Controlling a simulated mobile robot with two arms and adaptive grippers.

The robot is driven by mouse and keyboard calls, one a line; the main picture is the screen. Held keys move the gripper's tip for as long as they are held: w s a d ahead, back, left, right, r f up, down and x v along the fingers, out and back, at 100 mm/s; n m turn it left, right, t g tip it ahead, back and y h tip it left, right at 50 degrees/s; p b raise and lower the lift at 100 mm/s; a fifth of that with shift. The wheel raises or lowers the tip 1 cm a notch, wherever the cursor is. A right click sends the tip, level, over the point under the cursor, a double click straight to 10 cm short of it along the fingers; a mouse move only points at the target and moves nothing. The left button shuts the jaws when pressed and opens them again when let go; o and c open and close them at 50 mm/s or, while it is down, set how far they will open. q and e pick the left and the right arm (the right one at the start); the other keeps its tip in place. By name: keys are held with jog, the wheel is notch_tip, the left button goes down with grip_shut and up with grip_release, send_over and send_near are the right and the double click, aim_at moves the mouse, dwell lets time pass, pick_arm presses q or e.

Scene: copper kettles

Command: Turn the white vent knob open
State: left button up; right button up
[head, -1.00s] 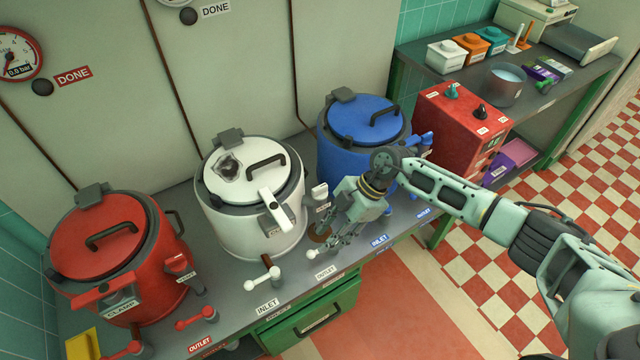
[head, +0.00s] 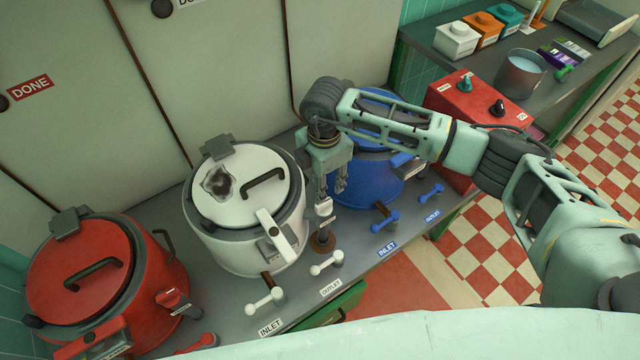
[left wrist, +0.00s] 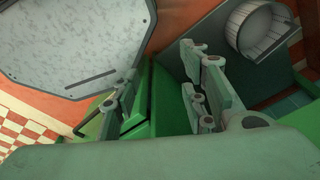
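The white kettle (head: 240,215) stands on the bench in the head view with its lid on. The white vent knob (head: 323,207) is at its right side, above a short post with a brown foot (head: 322,243). My right gripper (head: 331,192) points down over the knob with its fingers apart. The left finger looks close to the knob and hides part of it; I cannot tell whether they touch. The knob's label is hidden. My left gripper (left wrist: 155,100) is open and empty in the left wrist view, and is outside the head view.
A red kettle (head: 85,270) stands to the left and a blue kettle (head: 365,180) to the right, partly behind my right arm. White inlet (head: 264,300) and outlet (head: 327,263) handles sit at the bench front. A red control box (head: 465,105) is farther right.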

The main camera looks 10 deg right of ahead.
aim_at(324, 204)
jog(key=f, duration=0.2)
jog(key=s+f+p, duration=0.1)
jog(key=f, duration=0.1)
jog(key=shift+s+f, duration=0.1)
jog(key=shift+f, duration=0.2)
notch_tip(324, 204, down, 2)
jog(key=shift+p, duration=0.35)
jog(key=shift+w+f, duration=0.25)
jog(key=c, duration=0.4)
pick_arm(q)
jog(key=shift+s+a+r, duration=0.1)
jog(key=shift+s+r, duration=0.2)
jog(key=shift+s, duration=0.3)
jog(key=shift+s+d+r, duration=0.1)
jog(key=shift+s+r, duration=0.15)
jog(key=shift+s, duration=0.4)
jog(key=shift+s+a+r, duration=0.1)
jog(key=shift+s+r, duration=0.2)
jog(key=shift+s, duration=0.3)
pick_arm(e)
grip_shut()
